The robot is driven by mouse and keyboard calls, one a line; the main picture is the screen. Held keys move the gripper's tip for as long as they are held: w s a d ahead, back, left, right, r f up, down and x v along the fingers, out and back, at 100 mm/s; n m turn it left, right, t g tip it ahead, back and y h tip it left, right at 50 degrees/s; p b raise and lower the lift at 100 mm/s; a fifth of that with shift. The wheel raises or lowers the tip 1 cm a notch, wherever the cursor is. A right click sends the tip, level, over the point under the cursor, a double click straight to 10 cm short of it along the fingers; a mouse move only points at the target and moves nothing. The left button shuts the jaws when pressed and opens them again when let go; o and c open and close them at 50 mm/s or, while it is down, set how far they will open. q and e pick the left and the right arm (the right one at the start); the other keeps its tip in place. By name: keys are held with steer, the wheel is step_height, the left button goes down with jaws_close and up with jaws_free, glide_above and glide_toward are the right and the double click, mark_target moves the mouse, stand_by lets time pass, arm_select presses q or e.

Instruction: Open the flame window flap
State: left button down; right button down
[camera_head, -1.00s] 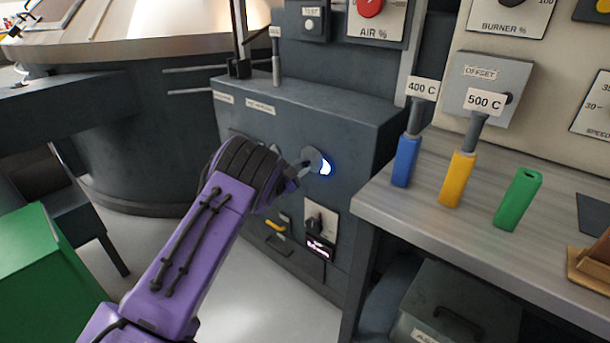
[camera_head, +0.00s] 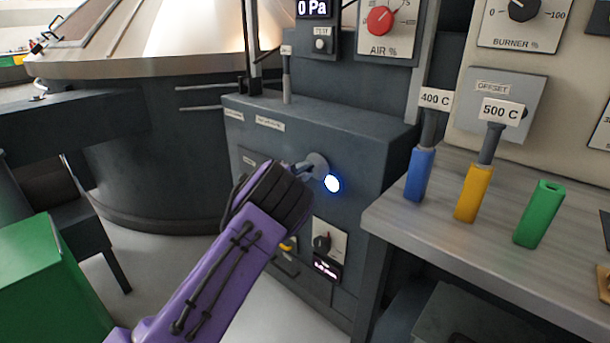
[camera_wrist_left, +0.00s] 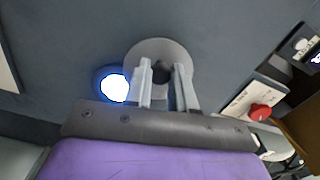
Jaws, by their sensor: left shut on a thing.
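The flame window flap (camera_head: 319,163) is a round grey disc on the front of the dark grey burner housing. The flame window (camera_head: 333,184) glows white-blue just below and right of it, and its bright round face shows almost whole. My left gripper (camera_head: 306,168) is at the flap, shut on its small dark knob. In the left wrist view the flap (camera_wrist_left: 160,44) stands behind the two fingers (camera_wrist_left: 163,75), with the knob between them. The glowing window (camera_wrist_left: 114,87) is left of the fingers there, uncovered. My right gripper is not in view.
A workbench (camera_head: 450,215) juts out to the right, with blue (camera_head: 420,175), yellow (camera_head: 473,194) and green (camera_head: 539,214) handles on top. A switch panel (camera_head: 326,243) sits below the flap. A green box (camera_head: 50,280) stands at lower left.

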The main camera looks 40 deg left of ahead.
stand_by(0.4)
arm_select(q)
steer(key=c, duration=0.9)
jaws_free()
steer(key=shift+c, duration=0.2)
steer(key=s, duration=1)
steer(key=shift+s+a, duration=0.3)
steer(key=shift+a, duration=0.15)
